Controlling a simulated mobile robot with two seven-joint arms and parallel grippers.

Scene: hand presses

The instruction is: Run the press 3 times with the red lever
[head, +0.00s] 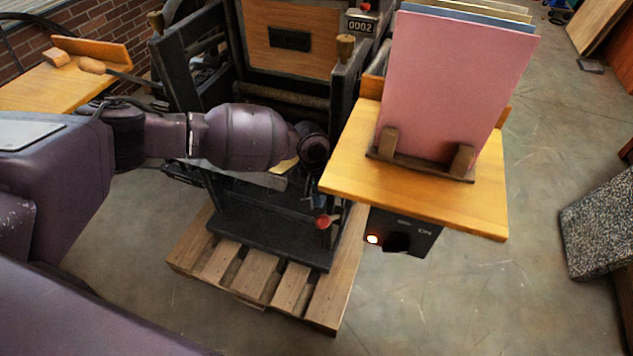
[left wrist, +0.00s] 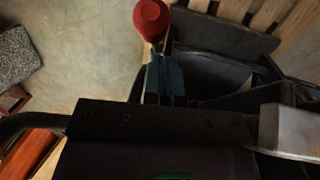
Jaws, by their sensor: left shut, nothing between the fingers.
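The black press (head: 225,220) stands upright in the middle of the head view, and its counter (head: 360,26) reads 0002. The red lever knob (head: 323,222) is low at the press's front right side. It also shows at the top of the left wrist view (left wrist: 151,20). My left gripper (left wrist: 164,60) is shut and empty, with its fingertips close to the knob. I cannot tell whether they touch it. In the head view my own wrist and forearm partly hide the gripper and the middle of the press. My right gripper is not in view.
A wooden side shelf (head: 345,172) with a rack of coloured boards (head: 455,85) juts out right of the lever. A switch box (head: 400,235) with a lit lamp hangs under it. The press stands on a pallet (head: 325,300). A speckled block (head: 600,225) stands far right.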

